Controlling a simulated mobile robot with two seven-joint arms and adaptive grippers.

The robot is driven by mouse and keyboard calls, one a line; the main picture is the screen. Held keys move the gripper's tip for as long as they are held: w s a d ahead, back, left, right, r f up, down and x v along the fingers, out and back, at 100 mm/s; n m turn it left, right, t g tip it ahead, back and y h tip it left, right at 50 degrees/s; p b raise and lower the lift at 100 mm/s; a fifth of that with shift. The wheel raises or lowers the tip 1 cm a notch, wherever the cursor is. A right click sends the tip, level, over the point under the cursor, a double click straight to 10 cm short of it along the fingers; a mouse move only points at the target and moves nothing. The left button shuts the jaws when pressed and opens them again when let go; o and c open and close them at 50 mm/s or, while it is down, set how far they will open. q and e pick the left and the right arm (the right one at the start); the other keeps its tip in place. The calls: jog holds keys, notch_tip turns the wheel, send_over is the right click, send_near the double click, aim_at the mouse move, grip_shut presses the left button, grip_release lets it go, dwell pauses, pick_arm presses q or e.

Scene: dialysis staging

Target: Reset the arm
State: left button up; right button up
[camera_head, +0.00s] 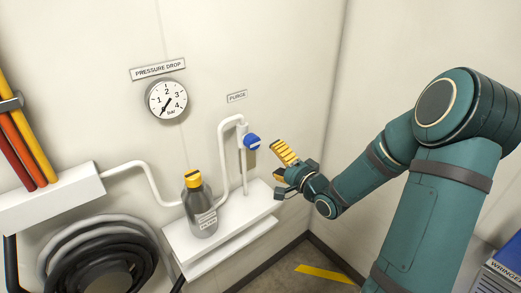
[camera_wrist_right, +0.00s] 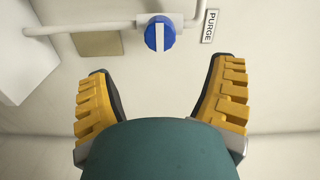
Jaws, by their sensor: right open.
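My right arm comes in from the right in the head view. Its gripper (camera_head: 284,160) has yellow fingers and is near the wall, just right of the blue purge valve knob (camera_head: 252,141). In the right wrist view the two fingers of the gripper (camera_wrist_right: 160,95) are spread wide with nothing between them. The blue knob, with a white bar across it, is ahead of the fingers in that view (camera_wrist_right: 160,33), apart from them. My left gripper is in neither view.
A pressure gauge (camera_head: 166,98) is on the wall. Coiled hoses (camera_head: 105,250) hang at the lower left. A blue-topped box (camera_head: 505,262) labelled WRINGE stands at the lower right.

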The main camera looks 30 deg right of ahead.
jog(key=a+f+n+g+y, duration=0.2)
jog(key=a+f+n+g, duration=0.4)
jog(key=a+f, duration=0.95)
jog(key=s+a+f+n+g, duration=0.7)
jog(key=s+a+f+g, duration=0.3)
jog(key=s+a+f, duration=0.3)
jog(key=shift+s+f+n+y, duration=0.3)
jog(key=shift+s+f, duration=0.35)
jog(key=shift+f, duration=0.05)
jog(key=shift+a, duration=0.1)
